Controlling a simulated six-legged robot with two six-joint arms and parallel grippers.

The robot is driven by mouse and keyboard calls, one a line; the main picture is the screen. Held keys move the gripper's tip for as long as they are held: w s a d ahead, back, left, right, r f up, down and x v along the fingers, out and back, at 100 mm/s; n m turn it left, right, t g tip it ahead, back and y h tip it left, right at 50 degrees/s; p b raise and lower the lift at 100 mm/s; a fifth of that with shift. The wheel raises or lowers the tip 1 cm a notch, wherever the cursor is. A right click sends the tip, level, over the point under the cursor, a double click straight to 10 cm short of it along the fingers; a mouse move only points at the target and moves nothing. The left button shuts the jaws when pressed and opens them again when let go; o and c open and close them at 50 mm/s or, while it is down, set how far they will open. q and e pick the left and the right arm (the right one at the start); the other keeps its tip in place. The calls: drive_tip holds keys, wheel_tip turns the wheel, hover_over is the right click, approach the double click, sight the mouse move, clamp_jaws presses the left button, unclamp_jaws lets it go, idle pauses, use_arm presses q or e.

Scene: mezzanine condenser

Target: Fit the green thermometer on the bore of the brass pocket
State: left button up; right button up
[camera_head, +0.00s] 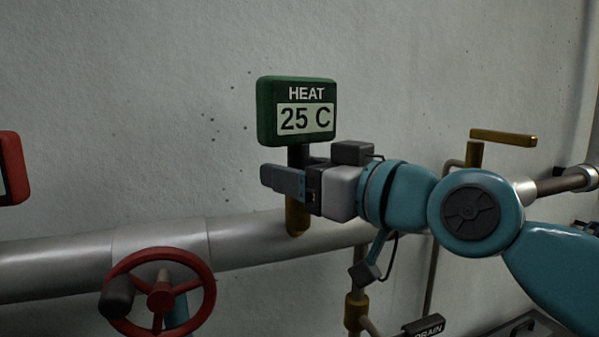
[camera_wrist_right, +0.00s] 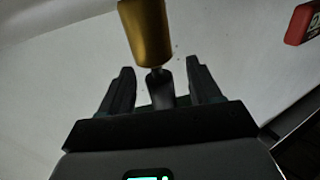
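The green thermometer (camera_head: 296,110) reads "HEAT 25 C" and stands upright on a dark stem (camera_head: 299,157) above the brass pocket (camera_head: 297,217). My right gripper (camera_head: 284,183) is at the lower stem, coming from the right; its fingers hide where stem and pocket meet. In the right wrist view the dark stem (camera_wrist_right: 160,87) stands between my two spread fingers (camera_wrist_right: 160,92), with gaps on both sides. My left gripper is not in view.
A thick grey pipe (camera_head: 160,241) runs along the wall under the pocket. A red handwheel (camera_head: 160,292) is at lower left, a red gauge (camera_head: 10,167) at the left edge. A brass lever (camera_head: 503,138) is at right, a "DRAIN" tag (camera_head: 424,327) below. The wall left of the thermometer is clear.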

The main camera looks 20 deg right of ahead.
drive_tip(key=shift+s+d, duration=0.2)
drive_tip(key=shift+s, duration=0.2)
drive_tip(key=b+v, duration=0.3)
drive_tip(key=v, duration=1.2)
drive_tip(key=shift+s+d, duration=0.1)
drive_tip(key=shift+s, duration=0.05)
